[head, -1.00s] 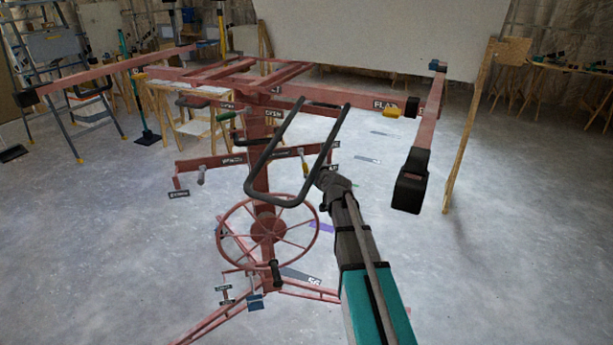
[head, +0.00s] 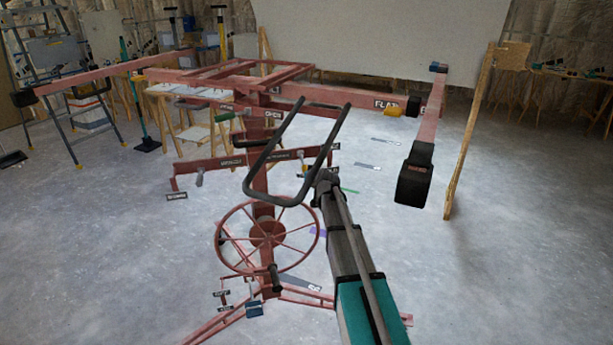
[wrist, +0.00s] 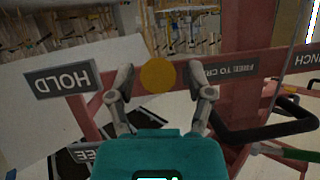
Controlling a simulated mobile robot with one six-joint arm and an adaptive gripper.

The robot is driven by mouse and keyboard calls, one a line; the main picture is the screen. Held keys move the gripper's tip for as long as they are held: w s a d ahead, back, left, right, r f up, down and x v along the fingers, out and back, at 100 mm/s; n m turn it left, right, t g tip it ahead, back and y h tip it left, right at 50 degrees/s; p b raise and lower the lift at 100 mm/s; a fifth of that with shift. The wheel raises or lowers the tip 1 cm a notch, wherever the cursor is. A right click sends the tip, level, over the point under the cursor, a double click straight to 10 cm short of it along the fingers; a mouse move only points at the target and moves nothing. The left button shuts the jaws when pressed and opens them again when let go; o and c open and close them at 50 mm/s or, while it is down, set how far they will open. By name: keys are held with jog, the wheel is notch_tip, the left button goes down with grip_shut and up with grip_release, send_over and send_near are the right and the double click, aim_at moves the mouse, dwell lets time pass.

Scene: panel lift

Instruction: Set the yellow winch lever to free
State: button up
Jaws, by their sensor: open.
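The yellow winch lever (head: 304,171) is on the right side of the red crossbar of the lift in the head view, small and partly hidden by my arm. In the wrist view its round yellow knob (wrist: 158,73) shows between my fingers. My gripper (wrist: 167,85) is open, with one finger on each side of the knob; I cannot tell whether either touches it. My gripper (head: 322,182) is just right of the lever in the head view. A HOLD plate (wrist: 62,80) and a partly covered FREE plate (wrist: 90,155) appear upside down left of the knob.
A black looped handle (head: 285,200) stands in front of the lift mast, left of my gripper. A red spoked wheel (head: 225,240) is below it. A black-ended red arm (head: 416,175) juts out at right.

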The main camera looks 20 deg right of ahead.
grip_shut()
